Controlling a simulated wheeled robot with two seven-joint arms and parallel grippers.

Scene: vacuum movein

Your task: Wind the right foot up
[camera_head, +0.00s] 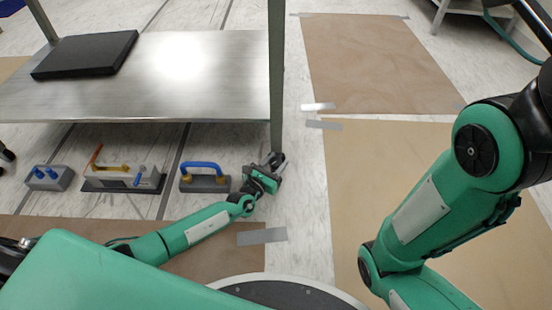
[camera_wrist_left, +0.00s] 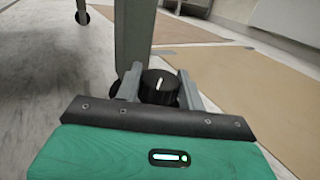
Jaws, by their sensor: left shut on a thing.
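The right foot is a black round knob with a white mark (camera_wrist_left: 160,86) at the bottom of the table's right front leg (camera_head: 276,90). The leg also shows in the left wrist view (camera_wrist_left: 133,35). My left gripper (camera_head: 277,160) is low at the leg's base, and its two fingers (camera_wrist_left: 158,88) stand on either side of the knob, shut on it. The knob is mostly hidden by the gripper in the head view. My right arm (camera_head: 420,215) comes down at the right, and its gripper is not in view.
A metal table (camera_head: 200,75) bears a black flat box (camera_head: 86,54). Below its front edge stand a grey block with blue knobs (camera_head: 50,178), a tool with orange and blue handles (camera_head: 125,178) and a blue-handled tool (camera_head: 205,179). Brown floor sheets (camera_head: 375,65) lie at right.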

